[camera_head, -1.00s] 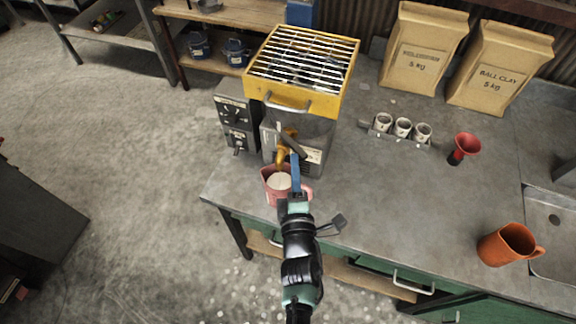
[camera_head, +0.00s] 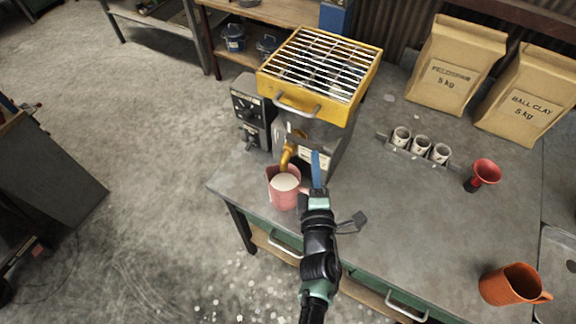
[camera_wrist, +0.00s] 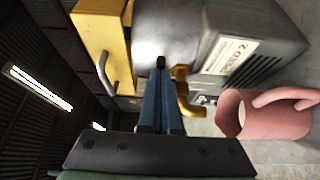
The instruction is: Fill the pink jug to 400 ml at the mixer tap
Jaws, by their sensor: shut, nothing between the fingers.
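The pink jug (camera_head: 284,199) stands upright on the bench under the brass spout (camera_head: 287,155) of the mixer (camera_head: 318,146). Pale liquid (camera_head: 285,182) shows inside it; I cannot read its level in ml. In the wrist view the jug (camera_wrist: 280,120) lies on its side in the picture, handle at upper right, near the brass tap (camera_wrist: 187,100). My gripper (camera_head: 316,155) is shut and empty, its blue fingers just right of the spout and jug. In the wrist view its fingertips (camera_wrist: 161,66) are against the mixer's grey body. The tap's lever is not clear, nor is any flow.
The yellow grated hopper (camera_head: 320,75) overhangs the mixer. A control box (camera_head: 252,110) stands left of it. A rack of small cups (camera_head: 420,146), a red funnel (camera_head: 484,174), an orange pitcher (camera_head: 510,286) and clay bags (camera_head: 456,65) are to the right. The middle bench is clear.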

